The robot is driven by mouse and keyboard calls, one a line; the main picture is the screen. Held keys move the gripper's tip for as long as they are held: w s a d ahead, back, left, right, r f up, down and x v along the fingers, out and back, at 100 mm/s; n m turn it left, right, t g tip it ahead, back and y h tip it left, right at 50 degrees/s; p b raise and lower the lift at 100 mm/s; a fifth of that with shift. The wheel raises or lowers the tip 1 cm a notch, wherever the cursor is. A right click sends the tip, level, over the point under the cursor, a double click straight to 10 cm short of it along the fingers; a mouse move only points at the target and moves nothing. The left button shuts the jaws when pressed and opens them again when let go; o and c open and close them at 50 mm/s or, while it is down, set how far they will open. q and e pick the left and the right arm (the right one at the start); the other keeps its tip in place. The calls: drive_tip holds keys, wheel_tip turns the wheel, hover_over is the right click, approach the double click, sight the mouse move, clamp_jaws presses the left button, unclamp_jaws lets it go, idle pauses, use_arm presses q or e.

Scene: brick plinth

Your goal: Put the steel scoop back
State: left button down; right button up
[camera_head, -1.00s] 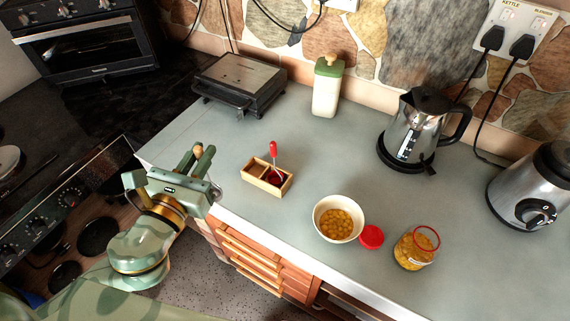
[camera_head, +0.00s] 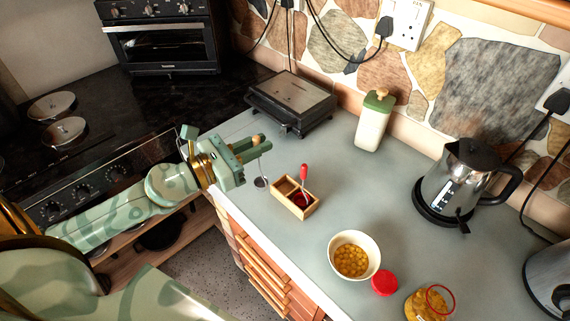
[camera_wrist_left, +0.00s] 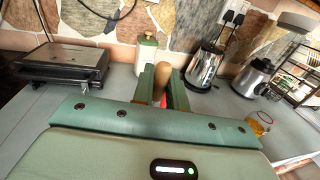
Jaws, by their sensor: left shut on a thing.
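My left gripper (camera_head: 258,145) is shut on the steel scoop, which hangs from it. The scoop's small grey bowl (camera_head: 260,182) is in the air near the counter's left edge. In the left wrist view its light wooden handle (camera_wrist_left: 162,80) stands between the two green fingers. A small wooden box (camera_head: 308,211) with two compartments sits on the counter just right of the scoop. A red-handled scoop (camera_head: 304,173) stands in its right compartment; the left one looks empty. The scoop is apart from the box. My right gripper is out of view.
A bowl of yellow balls (camera_head: 336,263), a red lid (camera_head: 384,283) and an open jar (camera_head: 428,306) stand at the front right. A grill (camera_head: 291,100), a green-lidded canister (camera_head: 371,127) and a kettle (camera_head: 454,185) stand behind. Counter between box and kettle is clear.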

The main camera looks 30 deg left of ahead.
use_arm(q)
drive_tip(key=w+d+f+b, duration=0.2)
drive_tip(key=w+f+b, duration=0.4)
drive_tip(key=w+f, duration=0.3)
drive_tip(key=shift+f, duration=0.95)
drive_tip(key=shift+f, duration=0.2)
drive_tip(key=c, duration=1.4)
unclamp_jaws()
drive_tip(key=shift+r, duration=0.1)
